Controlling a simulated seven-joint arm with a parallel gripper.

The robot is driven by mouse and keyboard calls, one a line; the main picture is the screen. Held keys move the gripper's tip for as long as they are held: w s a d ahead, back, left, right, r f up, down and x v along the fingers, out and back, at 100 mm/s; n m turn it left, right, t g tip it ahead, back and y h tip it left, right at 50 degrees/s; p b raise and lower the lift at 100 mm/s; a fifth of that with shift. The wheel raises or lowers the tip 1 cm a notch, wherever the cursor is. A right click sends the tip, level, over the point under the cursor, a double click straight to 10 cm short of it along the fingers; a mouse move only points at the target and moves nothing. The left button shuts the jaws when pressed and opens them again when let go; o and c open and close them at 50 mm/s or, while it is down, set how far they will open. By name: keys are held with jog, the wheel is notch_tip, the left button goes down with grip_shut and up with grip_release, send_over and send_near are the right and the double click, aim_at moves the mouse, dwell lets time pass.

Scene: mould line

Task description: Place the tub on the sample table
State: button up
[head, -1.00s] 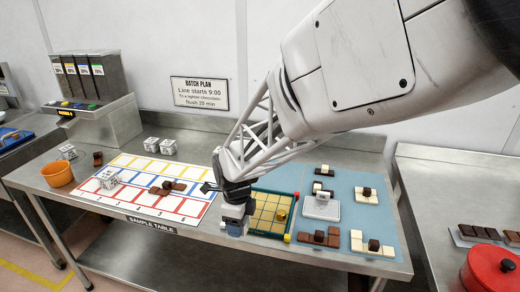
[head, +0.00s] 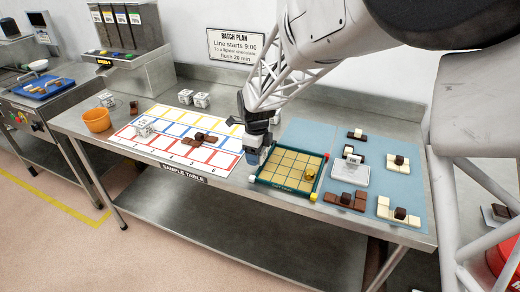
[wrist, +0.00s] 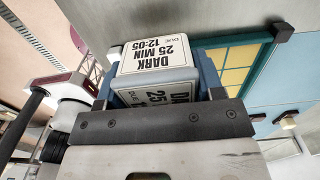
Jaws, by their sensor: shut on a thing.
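The tub (wrist: 211,73) is blue-grey with white labels reading "DARK 25 MIN DUE 12-05". My gripper (head: 258,146) is shut on it, and its dark jaw bar crosses the tub in the wrist view. In the head view the tub (head: 251,157) shows as a small blue block under my gripper. It is over the sample table (head: 232,176), at the left edge of the gold board. I cannot tell whether its base touches the steel top.
The gold-squared board (head: 290,166) is close on the right. A white mat with coloured squares (head: 160,137) lies left, with brown chocolate pieces (head: 200,139) on it. An orange bucket (head: 97,120) stands far left. A blue mat (head: 400,175) with chocolates is right. Bare steel shows between board and white mat.

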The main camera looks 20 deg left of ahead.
jog(key=shift+w+a+f, duration=0.1)
jog(key=shift+w+a, duration=0.5)
jog(key=shift+w, duration=0.2)
jog(key=shift+w+a+f, duration=0.1)
jog(key=shift+w+a, duration=0.5)
jog(key=shift+w, duration=0.15)
jog(key=shift+f, duration=1.75)
jog(key=shift+f, duration=0.15)
jog(key=o, duration=1)
